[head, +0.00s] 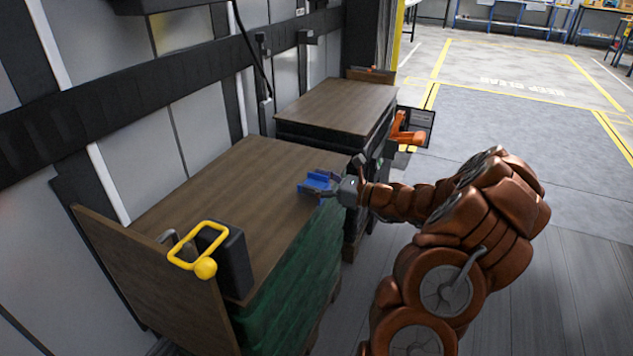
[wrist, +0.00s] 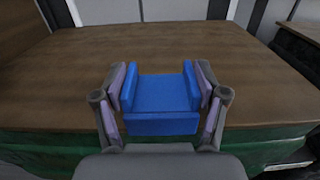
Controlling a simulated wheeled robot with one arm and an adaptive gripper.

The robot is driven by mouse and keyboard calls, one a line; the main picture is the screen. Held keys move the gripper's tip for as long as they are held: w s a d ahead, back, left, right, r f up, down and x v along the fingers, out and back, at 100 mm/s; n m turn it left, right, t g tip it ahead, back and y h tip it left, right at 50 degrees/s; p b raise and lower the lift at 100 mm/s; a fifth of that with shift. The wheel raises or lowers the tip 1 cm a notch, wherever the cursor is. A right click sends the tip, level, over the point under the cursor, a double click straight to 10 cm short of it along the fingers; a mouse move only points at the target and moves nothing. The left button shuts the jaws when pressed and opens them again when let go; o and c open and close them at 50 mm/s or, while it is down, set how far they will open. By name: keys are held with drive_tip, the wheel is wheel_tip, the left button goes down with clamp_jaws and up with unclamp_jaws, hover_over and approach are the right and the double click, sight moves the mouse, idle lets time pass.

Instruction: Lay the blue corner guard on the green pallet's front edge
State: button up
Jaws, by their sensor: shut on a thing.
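The blue corner guard (head: 317,182) is at the front edge of the brown top of the green-wrapped pallet (head: 295,285). My gripper (head: 330,187) is shut on it from the front side. In the wrist view the guard (wrist: 160,92) sits between the two fingers of my gripper (wrist: 161,82), with its raised sides against the pads. Its front face hangs in front of the top's edge, above the green side (wrist: 265,145). I cannot tell whether the guard touches the top or hovers just above it.
A black box (head: 232,262) with a yellow handle (head: 200,245) stands at the near end of the top, by a brown upright board (head: 150,280). A second brown-topped stack (head: 338,105) stands behind. An orange object (head: 405,130) is at its right. The top's middle is clear.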

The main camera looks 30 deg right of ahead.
drive_tip(key=shift+f, duration=0.6)
drive_tip(key=o, duration=1.1)
drive_tip(key=shift+o, duration=0.2)
drive_tip(key=shift+r, duration=0.15)
drive_tip(key=shift+r, duration=0.3)
drive_tip(key=shift+s+d+r, duration=0.15)
drive_tip(key=shift+s+r, duration=0.05)
drive_tip(key=shift+r, duration=0.1)
drive_tip(key=p+v, duration=0.1)
drive_tip(key=v, duration=1)
drive_tip(key=shift+s+f, duration=0.2)
drive_tip(key=shift+s, duration=0.1)
drive_tip(key=shift+d, duration=0.15)
